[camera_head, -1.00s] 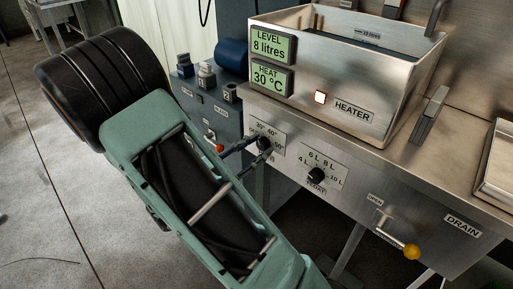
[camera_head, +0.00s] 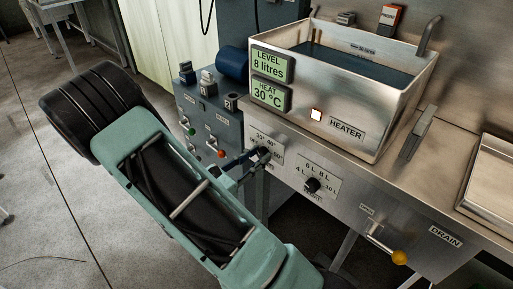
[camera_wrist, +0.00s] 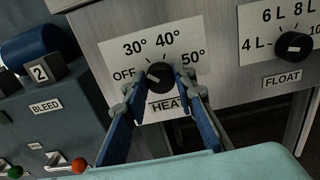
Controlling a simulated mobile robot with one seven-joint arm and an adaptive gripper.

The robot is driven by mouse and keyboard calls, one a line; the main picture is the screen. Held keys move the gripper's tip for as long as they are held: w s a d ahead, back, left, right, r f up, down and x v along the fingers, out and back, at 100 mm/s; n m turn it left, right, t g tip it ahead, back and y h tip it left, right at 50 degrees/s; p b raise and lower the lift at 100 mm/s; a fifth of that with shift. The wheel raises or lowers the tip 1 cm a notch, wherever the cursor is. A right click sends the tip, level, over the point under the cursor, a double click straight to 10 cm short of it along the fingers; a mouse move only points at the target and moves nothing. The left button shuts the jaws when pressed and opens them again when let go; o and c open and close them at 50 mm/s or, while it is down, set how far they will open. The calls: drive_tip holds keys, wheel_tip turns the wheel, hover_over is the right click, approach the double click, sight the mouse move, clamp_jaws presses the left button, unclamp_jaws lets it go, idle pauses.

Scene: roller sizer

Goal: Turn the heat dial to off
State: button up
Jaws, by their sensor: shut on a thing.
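The heat dial is a black knob (camera_wrist: 159,74) on a white plate marked OFF, 30°, 40° and 50°, on the steel front panel. In the head view the dial (camera_head: 262,154) is partly covered by my gripper (camera_head: 253,160). In the wrist view my gripper (camera_wrist: 164,82) has its blue fingers on either side of the knob, shut on it. A pale mark shows on the knob's left side; its exact setting is hard to tell. The heat display (camera_head: 270,94) reads 30 °C.
The float dial (camera_head: 312,185) is right of the heat dial. A yellow-knobbed drain lever (camera_head: 399,257) is further right. A water-filled steel tank (camera_head: 340,88) with a lit heater light stands above. A grey control box (camera_head: 205,125) with small levers is close on the left.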

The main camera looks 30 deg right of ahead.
drive_tip(key=n+p, duration=0.4)
drive_tip(key=shift+r, duration=0.2)
drive_tip(key=shift+f+n+p, duration=0.2)
drive_tip(key=shift+n+p, duration=0.6)
drive_tip(key=shift+p, duration=0.1)
drive_tip(key=o, duration=1.2)
drive_tip(key=shift+c, duration=0.2)
drive_tip(key=v, duration=1.2)
